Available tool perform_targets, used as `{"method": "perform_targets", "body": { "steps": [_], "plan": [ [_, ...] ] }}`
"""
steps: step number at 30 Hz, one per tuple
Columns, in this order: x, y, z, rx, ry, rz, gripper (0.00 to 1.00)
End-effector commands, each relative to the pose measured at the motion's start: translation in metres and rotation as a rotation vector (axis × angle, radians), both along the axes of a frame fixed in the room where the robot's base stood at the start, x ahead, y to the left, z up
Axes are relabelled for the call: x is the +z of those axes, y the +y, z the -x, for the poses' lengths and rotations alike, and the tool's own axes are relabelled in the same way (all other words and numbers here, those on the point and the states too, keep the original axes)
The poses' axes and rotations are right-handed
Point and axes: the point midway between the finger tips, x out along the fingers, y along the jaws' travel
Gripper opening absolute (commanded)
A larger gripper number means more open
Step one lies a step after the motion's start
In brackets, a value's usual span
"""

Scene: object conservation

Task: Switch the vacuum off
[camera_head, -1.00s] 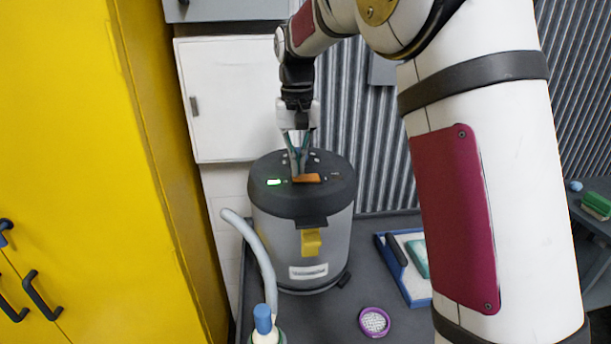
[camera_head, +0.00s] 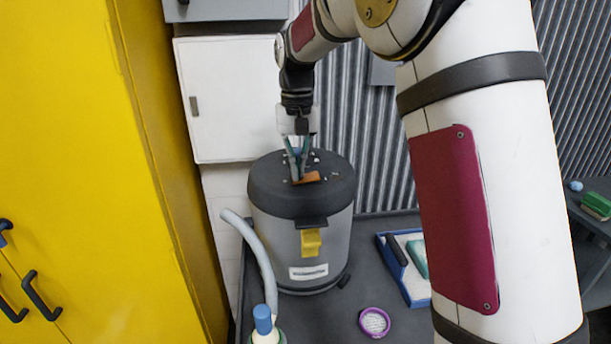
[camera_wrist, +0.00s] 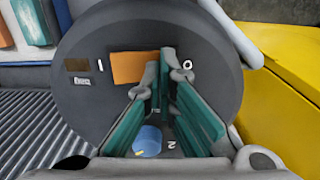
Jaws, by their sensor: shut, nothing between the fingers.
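The vacuum (camera_head: 326,244) is a grey drum with a dark round lid, standing on the dark table. An orange rocker switch (camera_head: 312,177) sits on its lid and looks tilted. In the wrist view the orange switch (camera_wrist: 135,67) lies between a mark "I" on its left and a mark "O" on its right. My gripper (camera_head: 297,179) points down at the lid, shut and empty. In the wrist view my gripper's tips (camera_wrist: 166,62) are at the switch's "O" end and hide part of it; contact is unclear. No green light shows on the lid.
A blue knob (camera_wrist: 147,140) is on the lid beneath my fingers. A pale hose (camera_head: 255,252) curves down the vacuum's left side. A blue-rimmed tray (camera_head: 416,303), a purple round dish (camera_head: 374,322) and a blue-capped bottle (camera_head: 263,321) are nearby. A yellow cabinet (camera_head: 100,150) stands left.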

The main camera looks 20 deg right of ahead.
Motion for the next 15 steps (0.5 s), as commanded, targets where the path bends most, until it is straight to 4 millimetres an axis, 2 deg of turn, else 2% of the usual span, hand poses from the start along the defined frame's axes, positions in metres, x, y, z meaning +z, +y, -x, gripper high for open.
{"method": "perform_targets", "body": {
  "steps": [15],
  "plan": [
    [0.038, 0.0, 0.0, 0.0, -0.002, 0.0, 0.0]
  ]
}}
